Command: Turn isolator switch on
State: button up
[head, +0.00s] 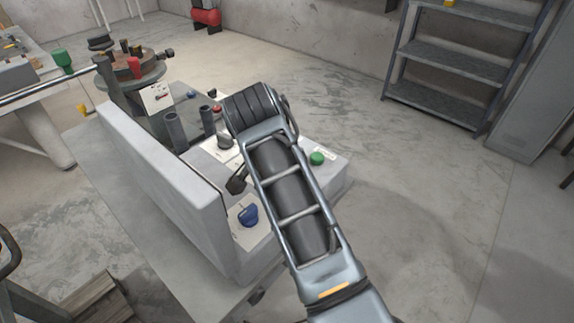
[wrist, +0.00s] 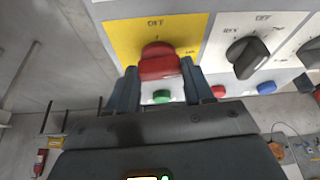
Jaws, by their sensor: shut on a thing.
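The isolator switch is a red rotary knob (wrist: 159,62) on a yellow plate (wrist: 120,38) with OFF printed above it and smaller lettering at its right. My gripper (wrist: 161,88) has a dark finger on each side of the knob and is shut on it, in the wrist view. The knob's grip looks nearly level across the picture; its exact pointer position is hard to tell. In the head view my arm covers the red knob and most of my gripper.
Black rotary knobs (wrist: 247,57) on white plates sit right of the switch. Green (wrist: 162,97), red (wrist: 218,91) and blue (wrist: 266,87) buttons lie beyond. In the head view, a blue knob (head: 248,215) and a grey upright panel (head: 165,175) stand left of my arm. Open floor lies right.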

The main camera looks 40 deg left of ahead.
jog(key=shift+m+h, duration=0.3)
jog(key=shift+m, duration=0.3)
jog(key=o, duration=1)
jog(key=shift+o, duration=0.2)
jog(key=shift+a+r, duration=0.1)
jog(key=v, duration=0.7)
jog(key=shift+r, duration=0.25)
jog(key=shift+s, duration=0.1)
